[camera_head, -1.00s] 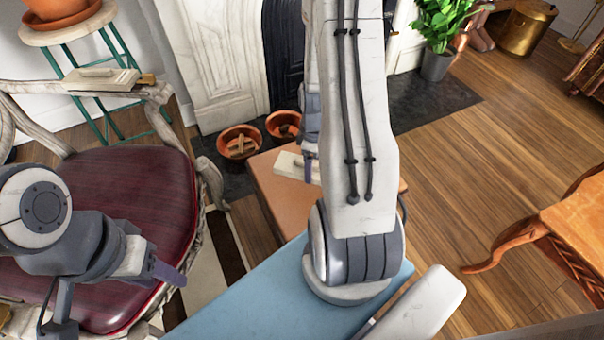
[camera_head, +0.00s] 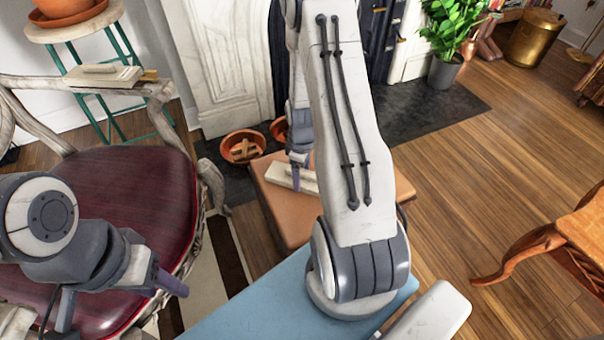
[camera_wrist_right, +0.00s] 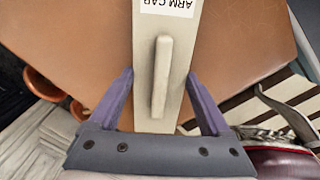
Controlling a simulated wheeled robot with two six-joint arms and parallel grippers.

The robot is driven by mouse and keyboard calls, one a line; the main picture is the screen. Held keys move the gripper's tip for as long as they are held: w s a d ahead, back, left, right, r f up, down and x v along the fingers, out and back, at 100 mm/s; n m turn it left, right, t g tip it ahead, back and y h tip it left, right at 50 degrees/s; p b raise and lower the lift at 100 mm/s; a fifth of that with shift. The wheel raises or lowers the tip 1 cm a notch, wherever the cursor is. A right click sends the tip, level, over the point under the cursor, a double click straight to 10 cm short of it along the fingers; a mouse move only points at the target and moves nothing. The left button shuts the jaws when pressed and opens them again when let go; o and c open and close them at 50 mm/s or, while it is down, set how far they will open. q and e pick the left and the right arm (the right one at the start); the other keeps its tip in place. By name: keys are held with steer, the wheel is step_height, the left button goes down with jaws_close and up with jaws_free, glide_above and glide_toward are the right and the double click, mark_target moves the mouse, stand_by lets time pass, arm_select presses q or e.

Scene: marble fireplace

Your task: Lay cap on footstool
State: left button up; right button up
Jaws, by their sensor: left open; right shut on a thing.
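The cap (camera_head: 283,179) is a flat cream board with a raised handle bar. In the right wrist view the cap (camera_wrist_right: 180,60) carries a label reading "ARM CAP". My right gripper (camera_wrist_right: 160,75) is shut on it, one purple finger at each long side. The footstool (camera_head: 262,189) has a brown-orange top, and the cap is over its far left part. The footstool top (camera_wrist_right: 90,40) fills much of the wrist view behind the cap. Whether the cap touches it I cannot tell. My right arm hides part of the footstool. My left gripper (camera_head: 172,284) is open and empty beside the armchair.
A red-seated armchair (camera_head: 120,205) stands at left, with a similar cream board (camera_head: 103,76) on its arm. Terracotta bowls (camera_head: 243,146) sit by the fireplace (camera_head: 225,60). A wooden table (camera_head: 580,225) is at right. The floor (camera_head: 450,170) between is clear.

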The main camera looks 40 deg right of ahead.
mark_target(302, 172)
steer(key=o, duration=1.2)
steer(key=shift+f, duration=0.1)
step_height(302, 172, up, 12)
steer(key=p, duration=0.5)
steer(key=w+a+r, duration=0.1)
steer(key=a+r, duration=0.4)
steer(key=a, duration=0.3)
steer(key=s+a+r, duration=0.3)
steer(key=a+r, duration=0.3)
steer(key=a, duration=0.5)
steer(key=shift+n+y, duration=0.5)
steer(key=s+a+r, duration=0.1)
steer(key=s+a, duration=0.2)
steer(key=s, duration=0.2)
steer(key=s+a+r, duration=0.2)
steer(key=s+a, duration=0.2)
steer(key=s, duration=0.1)
steer(key=s+a+r, duration=0.2)
steer(key=s+a, duration=0.1)
steer(key=s, duration=0.2)
steer(key=shift+s+a+r, duration=0.25)
steer(key=shift+s, duration=0.05)
steer(key=shift+r, duration=0.1)
